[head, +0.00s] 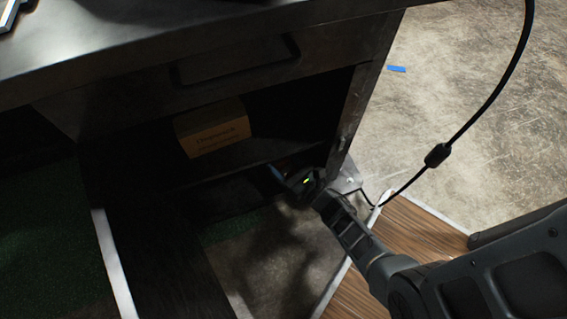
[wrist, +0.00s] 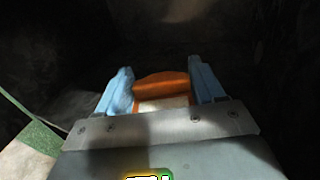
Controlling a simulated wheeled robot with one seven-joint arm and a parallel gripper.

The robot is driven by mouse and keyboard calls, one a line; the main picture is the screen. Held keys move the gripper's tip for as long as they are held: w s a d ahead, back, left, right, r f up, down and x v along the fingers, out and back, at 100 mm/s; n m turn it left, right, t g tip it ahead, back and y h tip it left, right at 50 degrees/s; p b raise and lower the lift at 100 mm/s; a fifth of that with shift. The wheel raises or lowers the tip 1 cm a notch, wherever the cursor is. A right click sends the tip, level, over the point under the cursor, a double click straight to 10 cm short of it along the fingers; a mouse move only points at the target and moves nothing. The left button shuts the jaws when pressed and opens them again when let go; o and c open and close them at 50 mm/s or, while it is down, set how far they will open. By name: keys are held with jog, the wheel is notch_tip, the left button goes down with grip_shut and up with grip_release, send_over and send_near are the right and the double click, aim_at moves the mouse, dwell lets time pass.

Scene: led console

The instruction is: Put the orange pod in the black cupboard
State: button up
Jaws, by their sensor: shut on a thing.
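The orange pod (wrist: 162,87) sits between the two blue fingers of my gripper (wrist: 162,92) in the wrist view. The fingers are shut on it. In the head view, my gripper (head: 288,172) reaches into the lower part of the black cupboard (head: 150,182), below its shelf and near the right side wall. I cannot tell whether the pod touches the cupboard floor.
A yellow-orange box (head: 212,128) with printing stands on the shelf above my gripper. A closed drawer (head: 240,62) is over it, under the dark countertop (head: 180,35). An open door panel (head: 165,250) stands at the left. A black cable (head: 480,110) hangs at the right.

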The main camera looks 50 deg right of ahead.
jog(key=o, duration=0.8)
jog(key=shift+f, duration=0.1)
jog(key=shift+o, duration=0.2)
jog(key=s+a+p, duration=0.2)
jog(key=s, duration=1)
jog(key=s+a+r+m, duration=0.3)
jog(key=a+r+m, duration=0.25)
jog(key=m, duration=0.25)
jog(key=s+a+r+m+g+y, duration=0.1)
jog(key=s+r+m, duration=0.2)
jog(key=r+m, duration=0.5)
jog(key=s+a+r+m+g+y, duration=0.1)
jog(key=s+a+r+m, duration=0.1)
jog(key=r+m, duration=0.7)
jog(key=s+a+r+m+y, duration=0.1)
jog(key=s+r+m, duration=0.3)
jog(key=r+m, duration=0.4)
notch_tip(320, 180, up, 6)
jog(key=shift+a+f+m+g, duration=0.2)
jog(key=shift+a+m+g, duration=0.2)
